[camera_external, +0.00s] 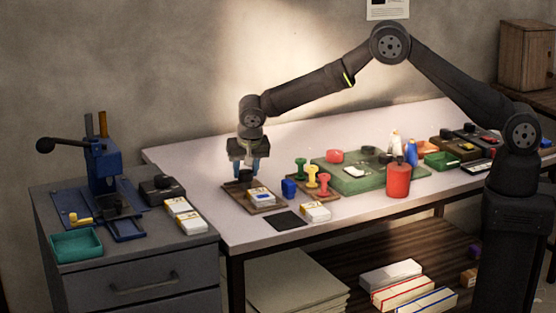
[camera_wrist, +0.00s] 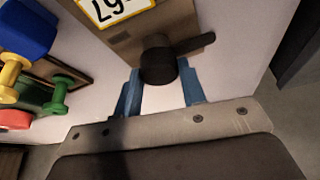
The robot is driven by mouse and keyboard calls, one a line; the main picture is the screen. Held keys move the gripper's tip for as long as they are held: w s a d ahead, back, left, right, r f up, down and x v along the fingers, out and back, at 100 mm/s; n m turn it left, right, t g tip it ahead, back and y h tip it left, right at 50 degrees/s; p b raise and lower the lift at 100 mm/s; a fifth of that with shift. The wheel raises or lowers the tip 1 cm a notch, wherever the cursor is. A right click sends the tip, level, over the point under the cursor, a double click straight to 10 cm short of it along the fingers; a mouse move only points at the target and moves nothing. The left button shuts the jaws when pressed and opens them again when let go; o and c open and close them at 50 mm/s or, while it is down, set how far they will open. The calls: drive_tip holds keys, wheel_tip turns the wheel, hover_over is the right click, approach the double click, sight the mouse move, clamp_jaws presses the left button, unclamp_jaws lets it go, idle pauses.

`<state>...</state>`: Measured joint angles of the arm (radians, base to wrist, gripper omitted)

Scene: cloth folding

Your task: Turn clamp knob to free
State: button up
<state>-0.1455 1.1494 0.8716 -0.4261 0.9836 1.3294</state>
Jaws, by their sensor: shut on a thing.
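The black clamp knob (camera_wrist: 158,62) sits at the near end of a brown board (camera_wrist: 185,15) in the wrist view, its short dark bar pointing right. In the external view the knob (camera_external: 245,176) shows at the back edge of the brown board (camera_external: 276,209), under my gripper. A white card with a yellow border (camera_wrist: 112,8) lies on the board beyond the knob. My gripper (camera_external: 249,172) points down, its blue fingers on either side of the knob. The wrist view shows my gripper (camera_wrist: 160,85) shut on the knob; the exact contact is partly hidden.
A blue block (camera_external: 289,188) and a small tray with green, yellow and red spools (camera_external: 312,178) stand close to the right. A black pad (camera_external: 285,221) and a white card stack (camera_external: 316,211) lie in front. A red canister (camera_external: 398,181) stands farther right. The table's left area is clear.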

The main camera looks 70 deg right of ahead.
idle(0.3)
drive_tip(key=shift+f, duration=0.1)
drive_tip(key=o, duration=1)
drive_tip(key=shift+a+r, duration=0.1)
drive_tip(key=shift+r, duration=0.1)
drive_tip(key=v, duration=1.7)
drive_tip(key=shift+w+r, duration=0.1)
drive_tip(key=x, duration=1.7)
drive_tip(key=shift+f, duration=0.25)
